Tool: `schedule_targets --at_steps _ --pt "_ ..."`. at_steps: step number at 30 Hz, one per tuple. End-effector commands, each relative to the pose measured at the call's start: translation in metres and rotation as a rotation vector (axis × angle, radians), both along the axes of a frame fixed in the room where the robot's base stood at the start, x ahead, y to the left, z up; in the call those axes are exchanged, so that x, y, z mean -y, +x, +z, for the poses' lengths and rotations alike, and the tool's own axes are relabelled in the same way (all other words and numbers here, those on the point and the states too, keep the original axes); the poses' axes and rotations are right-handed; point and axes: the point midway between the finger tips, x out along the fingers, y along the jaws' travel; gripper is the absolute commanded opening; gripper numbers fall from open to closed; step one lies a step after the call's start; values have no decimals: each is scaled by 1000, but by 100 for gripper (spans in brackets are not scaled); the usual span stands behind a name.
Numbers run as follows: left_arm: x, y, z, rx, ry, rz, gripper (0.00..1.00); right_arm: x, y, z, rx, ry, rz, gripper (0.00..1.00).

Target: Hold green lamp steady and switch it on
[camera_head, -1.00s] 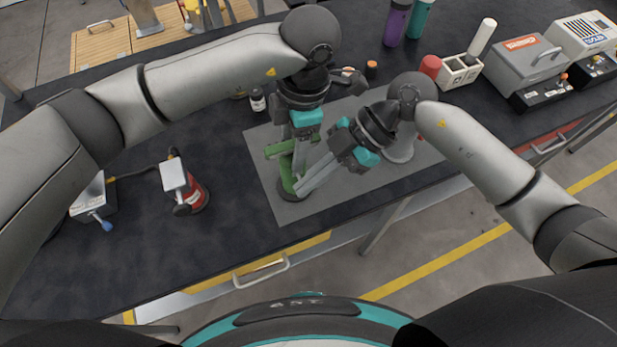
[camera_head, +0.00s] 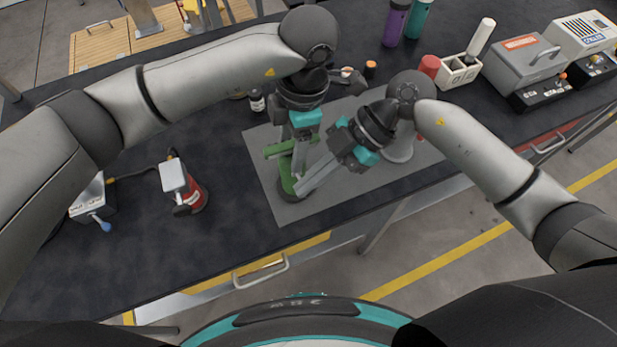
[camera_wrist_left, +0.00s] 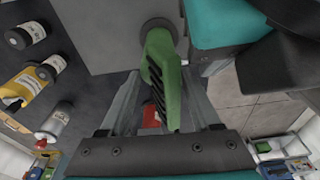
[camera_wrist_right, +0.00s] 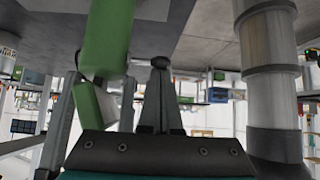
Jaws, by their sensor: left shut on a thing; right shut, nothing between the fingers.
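The green lamp (camera_head: 284,182) stands on the grey mat (camera_head: 268,162), partly hidden by both grippers in the head view. In the left wrist view the green lamp (camera_wrist_left: 162,75) lies between the fingers of my left gripper (camera_wrist_left: 165,100), which is shut on it. My left gripper (camera_head: 299,160) comes down on it from above in the head view. My right gripper (camera_head: 302,190) is shut and empty, its fingertips close to the lamp's base. In the right wrist view green lamp parts (camera_wrist_right: 108,35) are left of the shut fingers (camera_wrist_right: 159,65); contact cannot be told.
A grey box with a blue-tipped lever (camera_head: 98,205) is further left. A red-capped item (camera_head: 430,66) and a white holder (camera_head: 458,74) stand right. The table's front left is clear.

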Motion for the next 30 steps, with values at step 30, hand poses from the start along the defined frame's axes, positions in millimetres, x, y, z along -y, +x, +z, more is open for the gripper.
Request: schedule_targets --at_steps 30 --pt "-1 0 0 1 2 1 0 37 15 23 4 -6 -4 0"
